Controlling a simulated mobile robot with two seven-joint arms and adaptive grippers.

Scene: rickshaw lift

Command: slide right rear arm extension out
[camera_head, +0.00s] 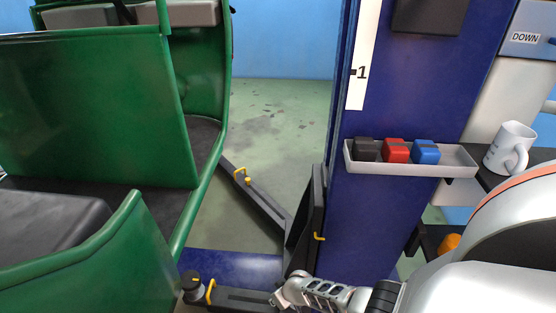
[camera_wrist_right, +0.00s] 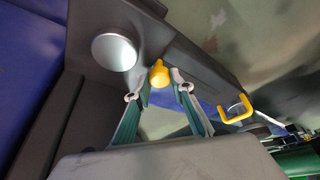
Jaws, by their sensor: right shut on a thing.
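The near lift arm (camera_head: 245,299) is a dark beam low in the head view, reaching left from the blue column under the green rickshaw. A yellow handle (camera_head: 211,290) and a round pad (camera_head: 192,283) sit at its left end. The handle also shows in the right wrist view (camera_wrist_right: 235,110). My right gripper (camera_head: 279,298) is at the beam's column end. In the wrist view its green-sided fingers (camera_wrist_right: 161,92) are shut on a yellow knob (camera_wrist_right: 159,74) on the dark arm. The knob is hidden in the head view. My left gripper is not in view.
The far lift arm (camera_head: 262,203) has its own yellow handle (camera_head: 240,175). The blue column (camera_head: 375,215) carries a tray (camera_head: 440,170) with black, red and blue blocks. A white mug (camera_head: 508,148) stands at right. The green rickshaw (camera_head: 90,110) fills the left; floor between is clear.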

